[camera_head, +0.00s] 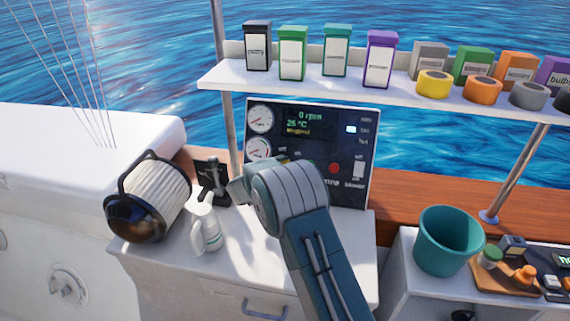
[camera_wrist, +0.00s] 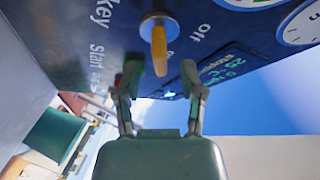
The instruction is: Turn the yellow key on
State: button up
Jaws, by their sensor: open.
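The yellow key (camera_wrist: 159,50) sticks out of a round metal lock on the dark control panel (camera_wrist: 70,60) in the wrist view. Lettering reading "key", "Start" and "off" surrounds it. My gripper (camera_wrist: 160,74) is open, with one finger on each side of the key's outer end. I cannot tell whether either finger touches it. The key lies about upright in this view. In the head view the control panel (camera_head: 345,120) stands upright behind my arm, which hides the key and the fingers.
A lantern-like white and black object (camera_head: 148,200) is farther left. A shelf (camera_head: 290,88) with boxes and tape rolls hangs above. A teal bucket (camera_head: 448,245) stands at right.

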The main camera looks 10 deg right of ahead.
jog(key=v, duration=0.9)
jog(key=shift+s+a, duration=0.2)
jog(key=s+r+n+t+y, duration=0.1)
jog(key=s+r+n+y, duration=0.25)
jog(key=r, duration=0.25)
jog(key=s+a+r+n+y, duration=0.1)
jog(key=s+r+n+y, duration=0.2)
jog(key=r+n+y, duration=0.3)
jog(key=s+r+n+t+y, duration=0.1)
jog(key=s+r+n+y, duration=0.25)
jog(key=r, duration=0.35)
jog(key=s+d+f+n+g, duration=0.1)
jog(key=s+d+n+g, duration=0.1)
jog(key=s, duration=0.8)
jog(key=s+d+f+n+g+h, duration=0.1)
jog(key=s+d+f+n+g, duration=0.1)
jog(key=s, duration=0.8)
jog(key=s+d+f+n+g, duration=0.2)
jog(key=s+d+g, duration=0.1)
jog(key=s, duration=0.8)
jog(key=shift+d+n+g+h, duration=0.3)
jog(key=shift+d+h, duration=0.1)
jog(key=shift+d, duration=0.45)
